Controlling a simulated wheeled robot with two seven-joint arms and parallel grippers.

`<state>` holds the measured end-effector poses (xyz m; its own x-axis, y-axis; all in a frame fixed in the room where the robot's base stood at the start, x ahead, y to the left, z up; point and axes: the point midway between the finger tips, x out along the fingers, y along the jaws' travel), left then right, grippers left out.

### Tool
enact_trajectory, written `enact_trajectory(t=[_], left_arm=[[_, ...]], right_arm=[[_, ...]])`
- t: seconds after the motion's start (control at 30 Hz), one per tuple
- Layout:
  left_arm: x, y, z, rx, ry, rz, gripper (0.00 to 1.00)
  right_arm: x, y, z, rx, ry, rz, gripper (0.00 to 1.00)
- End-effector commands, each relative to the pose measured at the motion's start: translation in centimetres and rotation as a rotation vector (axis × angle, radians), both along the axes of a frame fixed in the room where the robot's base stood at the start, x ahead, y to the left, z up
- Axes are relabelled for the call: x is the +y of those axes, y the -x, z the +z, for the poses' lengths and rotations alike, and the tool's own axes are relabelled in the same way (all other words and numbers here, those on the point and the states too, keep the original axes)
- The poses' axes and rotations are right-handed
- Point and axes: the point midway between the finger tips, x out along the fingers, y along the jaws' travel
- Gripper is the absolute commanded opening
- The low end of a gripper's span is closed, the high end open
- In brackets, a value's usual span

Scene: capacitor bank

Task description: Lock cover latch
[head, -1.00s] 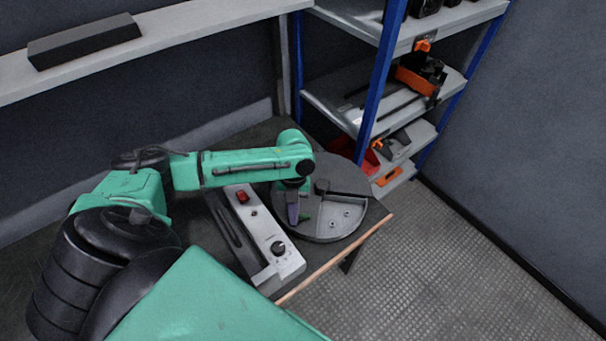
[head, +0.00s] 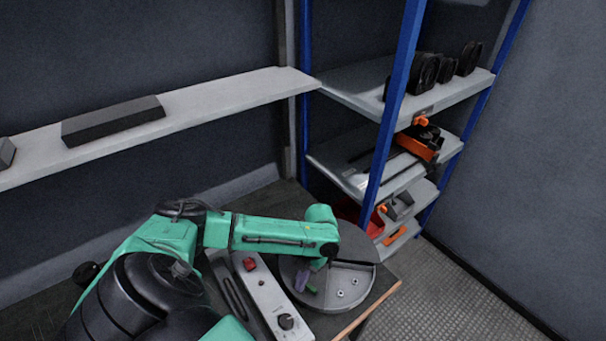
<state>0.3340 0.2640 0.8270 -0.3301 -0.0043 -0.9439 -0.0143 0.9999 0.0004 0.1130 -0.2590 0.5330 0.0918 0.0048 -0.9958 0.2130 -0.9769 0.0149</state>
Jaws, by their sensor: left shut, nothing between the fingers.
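A round grey disc-shaped unit (head: 352,290) sits at the right end of the table, with a recessed section and two small bolts on its top. No latch can be made out clearly; a small green and purple part (head: 303,281) shows at the disc's left side, partly under my arm. My left gripper (head: 311,275) hangs from the green arm over the left part of the disc, shut and empty, its fingertips small and hard to see. Whether it touches the disc cannot be told. My right gripper is out of view.
A light grey control box (head: 266,296) with a red switch and a black knob lies left of the disc. A blue-posted shelf rack (head: 395,110) with tools stands behind right. A wall shelf (head: 220,97) carries a dark block (head: 113,120). Floor at right is clear.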

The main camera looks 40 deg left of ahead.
Motion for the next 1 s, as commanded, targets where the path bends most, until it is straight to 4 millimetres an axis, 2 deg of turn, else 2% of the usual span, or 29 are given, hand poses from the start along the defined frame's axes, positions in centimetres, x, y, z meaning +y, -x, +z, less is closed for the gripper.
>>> enact_trajectory(t=[0.37, 0.73, 1.0], left_arm=[[0.1, -0.1, 0.0, -0.002, 0.000, 0.002, 0.00], [-1.5, -0.6, 0.0, -0.005, 0.003, 0.002, 0.00], [-1.6, -0.7, 0.0, -0.008, 0.004, 0.003, 0.00]], right_arm=[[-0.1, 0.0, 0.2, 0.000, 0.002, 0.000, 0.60], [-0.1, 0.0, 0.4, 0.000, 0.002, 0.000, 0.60], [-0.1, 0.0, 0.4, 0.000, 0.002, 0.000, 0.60]])
